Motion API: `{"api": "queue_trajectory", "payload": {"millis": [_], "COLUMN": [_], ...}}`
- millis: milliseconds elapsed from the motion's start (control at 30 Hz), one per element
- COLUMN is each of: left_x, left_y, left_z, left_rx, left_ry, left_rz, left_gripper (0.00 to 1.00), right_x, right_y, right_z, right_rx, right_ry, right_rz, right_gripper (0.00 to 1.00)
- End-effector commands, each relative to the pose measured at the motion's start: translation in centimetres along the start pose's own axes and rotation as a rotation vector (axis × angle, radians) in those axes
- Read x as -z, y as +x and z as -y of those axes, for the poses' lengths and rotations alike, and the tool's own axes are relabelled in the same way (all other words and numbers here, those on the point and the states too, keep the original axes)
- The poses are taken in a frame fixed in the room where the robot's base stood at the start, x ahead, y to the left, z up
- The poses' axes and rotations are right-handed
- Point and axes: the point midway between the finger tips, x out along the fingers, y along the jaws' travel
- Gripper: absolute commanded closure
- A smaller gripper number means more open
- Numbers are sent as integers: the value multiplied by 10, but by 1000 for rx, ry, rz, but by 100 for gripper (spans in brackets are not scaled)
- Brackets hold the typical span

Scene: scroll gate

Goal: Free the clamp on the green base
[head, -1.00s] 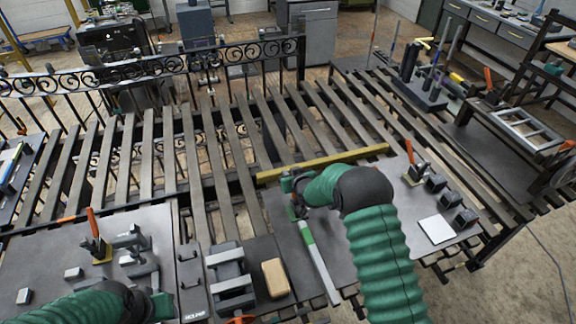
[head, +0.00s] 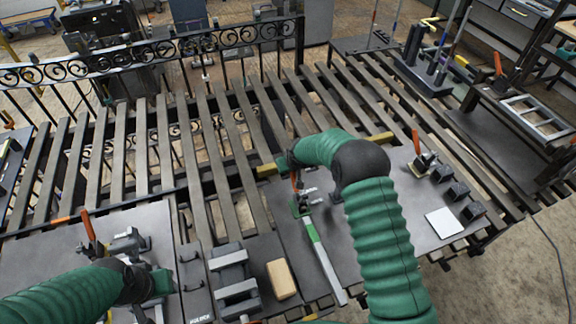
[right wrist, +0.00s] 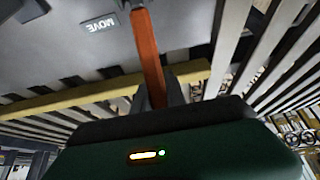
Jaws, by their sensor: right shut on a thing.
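The clamp with the green base (head: 301,209) stands at the head of a green-and-silver bar on the right-hand dark plate. Its orange handle (head: 295,181) stands roughly upright below my right gripper (head: 289,166). In the right wrist view the orange handle (right wrist: 148,55) runs up from between the dark fingers, and my right gripper is shut on it. The clamp's jaw is too small to make out. My left gripper (head: 161,284) is over the left plate, away from this clamp; its fingers are not clear.
Another orange-handled clamp (head: 89,226) stands on the left plate, and a third (head: 424,160) on the right plate near several black blocks and a white square (head: 444,222). A yellow bar (head: 380,139) lies behind my right arm. A tan block (head: 281,279) lies between the plates.

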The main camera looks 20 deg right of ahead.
Motion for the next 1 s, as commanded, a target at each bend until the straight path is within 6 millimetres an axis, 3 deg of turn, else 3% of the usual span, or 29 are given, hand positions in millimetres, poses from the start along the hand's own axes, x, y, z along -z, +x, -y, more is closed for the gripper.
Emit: {"api": "queue_trajectory", "payload": {"millis": [267,300,467,833,1000], "left_x": [0,0,0,0,-2], "left_y": [0,0,0,2,9], "left_z": [0,0,0,0,0], "left_rx": [0,0,0,0,0], "left_ry": [0,0,0,0,0], "left_rz": [0,0,0,0,0], "left_gripper": [64,64,64,64,64], "right_x": [7,7,4,2,2], "right_y": [-2,-1,-1,-6,-40], "right_z": [-1,-1,-1,0,-1], "right_rx": [-2,-2,-1,-1,-1], "right_ry": [1,1,0,0,0], "right_rz": [-14,-14,-9,-5,-8], "right_gripper": [100,82,62,62,62]}}
